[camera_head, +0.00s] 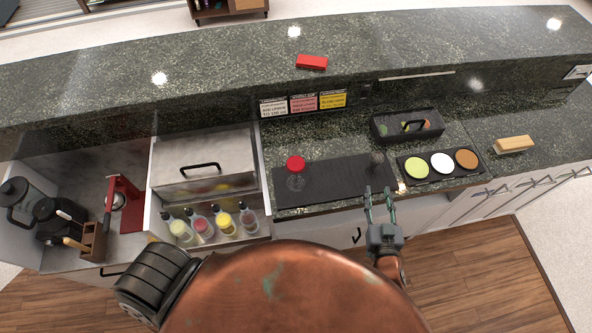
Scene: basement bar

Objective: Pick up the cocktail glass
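A small clear, dark-looking glass (377,160), which appears to be the cocktail glass, stands near the right end of the black bar mat (335,178). It is see-through and its exact shape is hard to make out. My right gripper (380,191) is at the counter's front edge, just in front of the glass in the picture. Its two fingers are apart and point toward the counter, with nothing seen between them. I cannot tell its height relative to the glass. My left gripper is not in view.
A clear jar with a red lid (296,164) stands on the mat's left part. A three-colour rimmer tray (441,163) lies right of the mat, with a black garnish box (407,124) behind it. Bottles (225,222) stand in a well at left. A raised ledge (200,80) runs behind.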

